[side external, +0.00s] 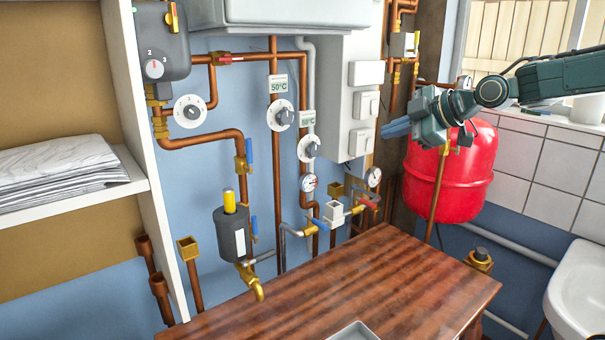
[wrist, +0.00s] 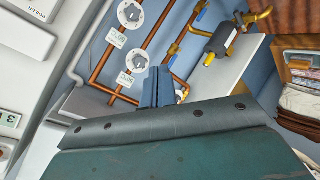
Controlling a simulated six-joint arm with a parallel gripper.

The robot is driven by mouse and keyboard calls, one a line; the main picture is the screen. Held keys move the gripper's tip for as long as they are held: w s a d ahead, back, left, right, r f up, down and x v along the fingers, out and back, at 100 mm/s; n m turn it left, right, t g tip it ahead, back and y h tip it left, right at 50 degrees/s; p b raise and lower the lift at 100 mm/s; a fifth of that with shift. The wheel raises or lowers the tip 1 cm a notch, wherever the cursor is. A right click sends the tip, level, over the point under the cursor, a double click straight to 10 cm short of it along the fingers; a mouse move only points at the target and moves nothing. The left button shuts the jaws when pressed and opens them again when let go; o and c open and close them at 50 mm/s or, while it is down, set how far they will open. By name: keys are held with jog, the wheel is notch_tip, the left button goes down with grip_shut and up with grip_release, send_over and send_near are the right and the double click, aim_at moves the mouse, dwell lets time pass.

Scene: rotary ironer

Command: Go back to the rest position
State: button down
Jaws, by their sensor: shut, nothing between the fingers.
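My gripper (side external: 396,128) is at the upper right of the side external view, raised above the wooden table and in front of the red tank. Its blue-grey fingers point left, towards the wall of pipes and dials, and are together with nothing between them. In the wrist view the shut fingers (wrist: 157,87) show in the middle, above the dark green gripper body. They appear apart from the pipes and dials behind them.
The red tank (side external: 470,175) is close below and right of my gripper. A grey-white box with switches (side external: 362,105) stands left of it. Copper pipes, dials and valves (side external: 280,115) cover the blue wall. The wooden table (side external: 400,285) is largely clear; a white basin (side external: 578,290) is at right.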

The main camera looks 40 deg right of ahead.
jog(key=s+a+f+m+g, duration=0.2)
jog(key=s+f+m, duration=0.1)
jog(key=s, duration=0.6)
jog(key=s+a+f+m+g+h, duration=0.1)
jog(key=s+m, duration=0.4)
jog(key=s, duration=0.5)
jog(key=s+a+f+m+g+h, duration=0.1)
jog(key=s+a+f+m+g, duration=0.2)
jog(key=s, duration=0.6)
notch_tip(320, 180, down, 2)
jog(key=shift+s+a+f+m, duration=0.2)
jog(key=shift+a+m, duration=0.2)
jog(key=shift+a, duration=0.5)
jog(key=shift+w, duration=0.2)
